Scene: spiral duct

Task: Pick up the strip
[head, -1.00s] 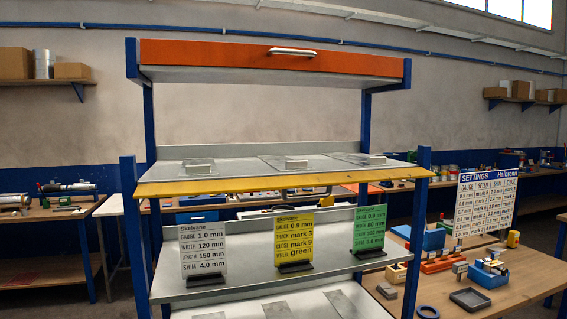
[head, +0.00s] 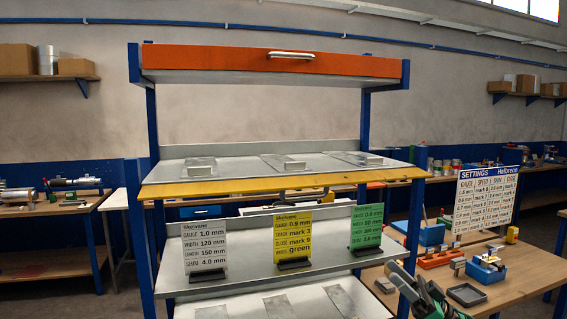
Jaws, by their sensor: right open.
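Three flat grey metal strips lie on the rack's bottom visible shelf: a left one (head: 211,313), a middle one (head: 279,307) and a right one (head: 346,302). Their near ends are cut off by the picture edge. Signs stand on the shelf above: white (head: 205,250), yellow (head: 293,236) and green (head: 366,229). I cannot tell which strip the task means. My right gripper (head: 402,277), dark with green parts, is open at the lower right, in front of the rack's right post and apart from the strips. My left gripper is not in view.
The rack's upper shelf (head: 230,178) has a yellow front edge and carries thin plates with small blocks. A bench (head: 520,268) at right holds a settings board (head: 487,200), a grey tray (head: 467,294) and a blue holder (head: 487,271).

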